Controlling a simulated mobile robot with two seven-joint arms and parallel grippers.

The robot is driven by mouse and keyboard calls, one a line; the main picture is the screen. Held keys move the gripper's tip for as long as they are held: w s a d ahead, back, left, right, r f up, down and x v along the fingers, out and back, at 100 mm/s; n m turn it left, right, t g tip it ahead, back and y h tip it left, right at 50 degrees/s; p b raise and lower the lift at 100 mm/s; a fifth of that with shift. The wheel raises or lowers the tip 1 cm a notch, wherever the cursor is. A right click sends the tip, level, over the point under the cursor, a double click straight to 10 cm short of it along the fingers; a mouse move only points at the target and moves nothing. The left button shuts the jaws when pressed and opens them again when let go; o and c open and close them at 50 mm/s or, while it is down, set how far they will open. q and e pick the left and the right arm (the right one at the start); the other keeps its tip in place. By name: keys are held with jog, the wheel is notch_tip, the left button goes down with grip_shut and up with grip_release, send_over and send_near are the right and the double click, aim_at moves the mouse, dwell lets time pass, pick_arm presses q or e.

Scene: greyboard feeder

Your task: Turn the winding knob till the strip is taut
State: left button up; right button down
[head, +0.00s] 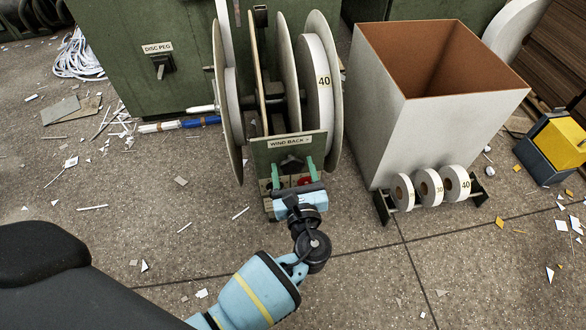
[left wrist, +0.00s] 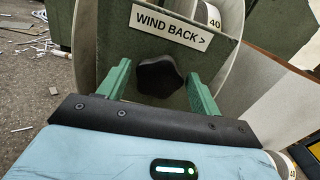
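The winding knob is black and lobed. It sits on a green plate under a "WIND BACK >" label (head: 290,141) and shows clearly in the left wrist view (left wrist: 160,76). My left gripper (head: 291,172) is in front of the plate. Its two green fingers are apart, one on each side of the knob in the left wrist view, and no contact is visible. The strip reel marked 40 (head: 318,80) stands upright between large pale discs behind the plate. I cannot make out how tight the strip is. My right gripper is not in view.
A tall pale bin (head: 430,125), open and brown inside, stands right of the reels. Small rolls on a rack (head: 429,187) lie in front of it. A yellow and grey box (head: 555,148) is at the far right. Paper scraps litter the floor.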

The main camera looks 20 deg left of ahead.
pick_arm(q)
jog(key=c, duration=0.7)
jog(key=shift+r+m+p, duration=0.1)
jog(key=shift+m+p, duration=0.7)
jog(key=shift+p, duration=0.15)
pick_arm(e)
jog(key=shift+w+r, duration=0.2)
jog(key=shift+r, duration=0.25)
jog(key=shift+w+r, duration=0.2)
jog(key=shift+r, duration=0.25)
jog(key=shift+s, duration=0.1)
pick_arm(q)
jog(key=o, duration=1)
jog(key=shift+c, duration=0.2)
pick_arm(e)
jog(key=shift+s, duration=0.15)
pick_arm(q)
jog(key=shift+d, duration=0.1)
